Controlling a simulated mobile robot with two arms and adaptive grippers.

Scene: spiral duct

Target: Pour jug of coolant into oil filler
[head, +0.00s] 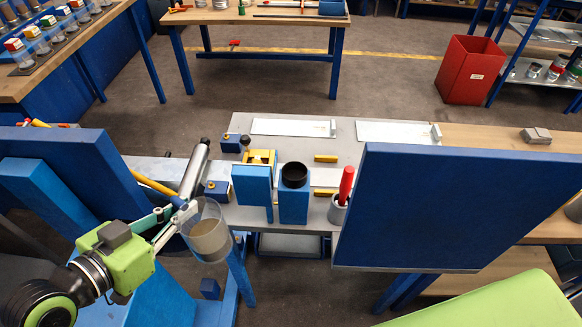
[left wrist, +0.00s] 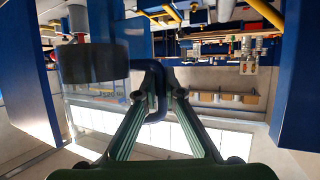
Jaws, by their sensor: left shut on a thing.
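My left gripper (head: 180,210) reaches in from the lower left and is shut on the jug's handle. The jug (head: 208,240) is clear, with brownish liquid in its lower part, and is held in the air near the bench's left front. In the left wrist view the fingers (left wrist: 155,95) close around a dark blue handle, with the dark round jug body (left wrist: 98,63) to its left. The likely oil filler is a black round opening (head: 294,175) on top of a blue block (head: 294,206), to the right of the jug and apart from it. My right gripper is not in view.
A large blue panel (head: 455,210) stands right of the filler; another blue panel (head: 90,165) stands at left. A grey cylinder (head: 195,168) lies near the jug. A red-handled tool stands in a grey cup (head: 338,212). Yellow blocks (head: 325,158) lie on the grey bench (head: 280,130).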

